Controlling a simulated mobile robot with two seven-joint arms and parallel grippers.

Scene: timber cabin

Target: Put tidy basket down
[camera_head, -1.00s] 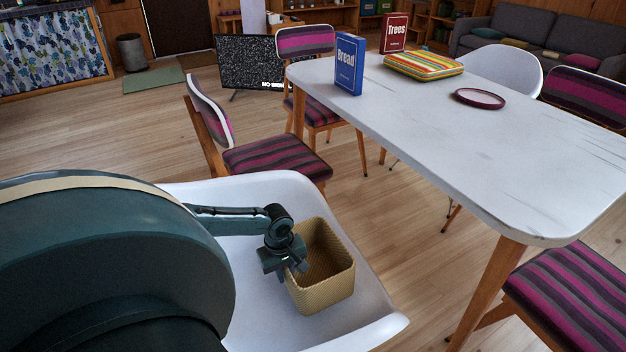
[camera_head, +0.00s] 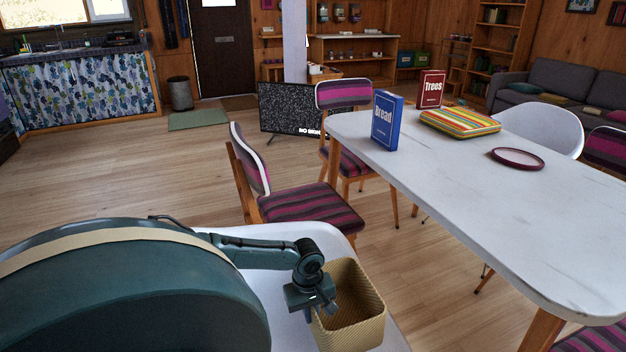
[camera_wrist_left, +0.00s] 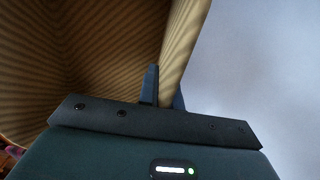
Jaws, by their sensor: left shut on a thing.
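The tidy basket (camera_head: 357,322) is a tan, woven, open-topped square box. The inside that shows looks empty. The basket's underside is hidden, so I cannot tell whether it touches the seat. My right gripper is not in view.
A striped chair (camera_head: 300,203) stands beyond the basket. Open wood floor (camera_head: 120,180) lies at the left.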

